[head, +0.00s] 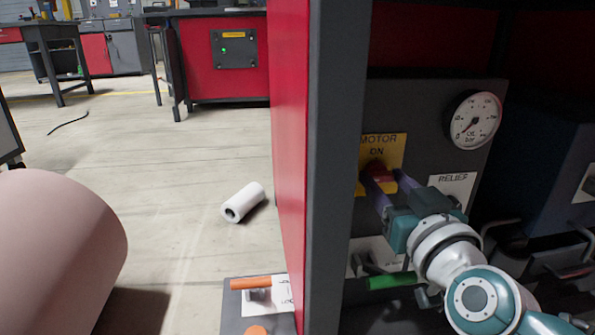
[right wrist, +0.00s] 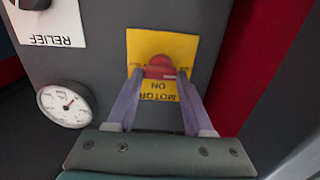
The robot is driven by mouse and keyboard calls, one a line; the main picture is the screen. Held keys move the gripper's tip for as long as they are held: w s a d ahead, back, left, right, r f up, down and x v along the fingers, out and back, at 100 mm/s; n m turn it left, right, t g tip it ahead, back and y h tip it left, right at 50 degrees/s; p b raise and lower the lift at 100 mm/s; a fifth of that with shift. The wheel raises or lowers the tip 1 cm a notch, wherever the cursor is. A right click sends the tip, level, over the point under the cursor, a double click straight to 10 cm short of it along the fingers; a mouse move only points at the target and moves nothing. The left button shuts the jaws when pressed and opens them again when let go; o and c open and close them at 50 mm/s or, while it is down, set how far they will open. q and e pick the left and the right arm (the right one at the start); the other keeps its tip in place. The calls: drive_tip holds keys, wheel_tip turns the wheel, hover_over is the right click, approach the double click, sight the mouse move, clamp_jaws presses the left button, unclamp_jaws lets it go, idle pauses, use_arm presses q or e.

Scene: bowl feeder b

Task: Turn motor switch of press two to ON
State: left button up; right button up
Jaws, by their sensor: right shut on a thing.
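The motor switch is a red knob (head: 377,167) on a yellow plate (head: 397,146) lettered MOTOR and ON, on a dark panel inside a red and grey press frame. In the right wrist view the red knob (right wrist: 160,62) sits on the yellow plate (right wrist: 188,45), upside down in that picture. My right gripper (head: 381,179) reaches in from the lower right. Its two purple fingers are shut on the knob, one on each side. The fingers hide part of the knob, and its exact turn is hard to tell. My left gripper is out of view.
An oil gauge (head: 473,120) and a RELIEF label (head: 453,188) are beside the switch. A green handle (head: 391,281) is below it. The grey frame post (head: 335,150) stands close on the left. A white roll (head: 243,202) lies on the open floor.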

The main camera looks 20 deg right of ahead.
clamp_jaws()
drive_tip(key=shift+m, duration=0.3)
drive_tip(key=m+p, duration=0.1)
drive_tip(key=m, duration=0.5)
drive_tip(key=shift+d+m, duration=0.1)
drive_tip(key=shift+m, duration=0.2)
drive_tip(key=m, duration=0.5)
drive_tip(key=shift+f, duration=0.15)
drive_tip(key=m, duration=0.5)
drive_tip(key=shift+m, duration=0.4)
drive_tip(key=o, duration=0.9)
unclamp_jaws()
